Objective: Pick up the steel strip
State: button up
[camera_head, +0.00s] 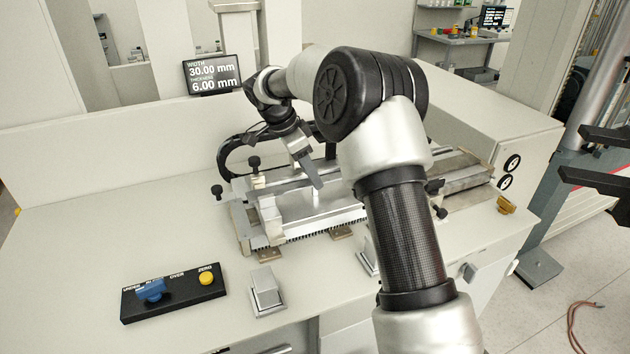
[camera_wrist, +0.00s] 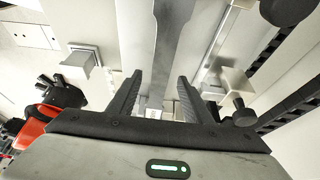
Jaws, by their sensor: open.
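In the wrist view the steel strip (camera_wrist: 168,48) is a long flat grey piece with a narrower middle and wider ends. It runs from the top edge down between the fingers of my gripper (camera_wrist: 159,84). The fingers are open, one on each side of the strip, with gaps showing. In the head view my gripper (camera_head: 311,176) points down over the metal measuring fixture (camera_head: 285,228) on the bench. The strip cannot be made out clearly there, and my arm hides part of the fixture's right side.
A black control box (camera_head: 174,293) with a blue knob and yellow button stands at the front left. A small metal block (camera_head: 265,287) is beside it. A display (camera_head: 213,74) reads width 30.00 mm, thickness 6.00 mm. Black knobs (camera_head: 254,163) stick up around the fixture. The bench's left is clear.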

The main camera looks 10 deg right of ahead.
jog(key=shift+f, duration=0.2)
grip_shut()
jog(key=shift+r, duration=0.1)
jog(key=shift+w+r, duration=0.1)
